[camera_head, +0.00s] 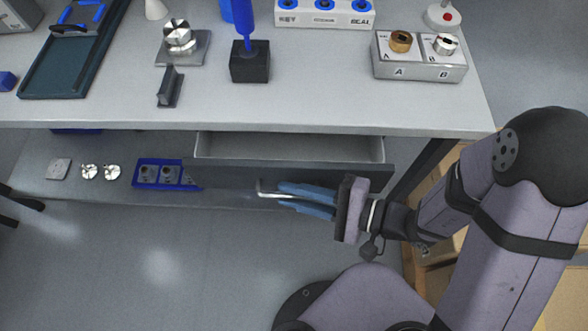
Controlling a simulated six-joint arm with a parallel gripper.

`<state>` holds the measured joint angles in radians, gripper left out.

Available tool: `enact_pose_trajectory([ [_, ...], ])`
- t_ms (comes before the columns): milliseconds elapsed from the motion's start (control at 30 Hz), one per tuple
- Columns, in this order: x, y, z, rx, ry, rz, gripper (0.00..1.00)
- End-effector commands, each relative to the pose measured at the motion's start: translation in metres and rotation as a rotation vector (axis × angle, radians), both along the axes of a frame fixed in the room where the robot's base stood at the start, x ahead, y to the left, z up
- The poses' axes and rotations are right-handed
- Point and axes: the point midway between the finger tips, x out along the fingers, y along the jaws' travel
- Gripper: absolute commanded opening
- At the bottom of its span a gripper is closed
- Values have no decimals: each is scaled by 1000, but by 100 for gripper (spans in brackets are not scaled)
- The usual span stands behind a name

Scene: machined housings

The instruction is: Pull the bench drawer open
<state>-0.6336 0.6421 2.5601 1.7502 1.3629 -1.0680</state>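The bench drawer (290,147) stands partly open under the bench top. A strip of its pale inside shows behind its dark grey front panel (350,174). A silver bar handle (268,190) is on the drawer front, its left end bare. My gripper (285,193) comes in from the right, its blue fingers closed about the handle's right part. The fingers hide that part of the handle, so the exact contact is not visible.
The bench top (300,105) carries a two-post fixture marked A and B (420,66), a black block with a blue tool (250,62) and a dark tray (70,60). A lower shelf holds a blue tray of parts (165,174). Cardboard boxes (440,262) stand at right. Floor in front is clear.

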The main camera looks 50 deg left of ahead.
Motion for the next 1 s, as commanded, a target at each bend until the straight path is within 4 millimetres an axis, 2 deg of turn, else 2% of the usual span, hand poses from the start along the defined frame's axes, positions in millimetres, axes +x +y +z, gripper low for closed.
enact_pose_trajectory([
  [267,0,0,17,1,0,-1,17],
  [700,1,0,72,5,0,-1,17],
  [1000,0,0,96,1,0,-1,17],
])
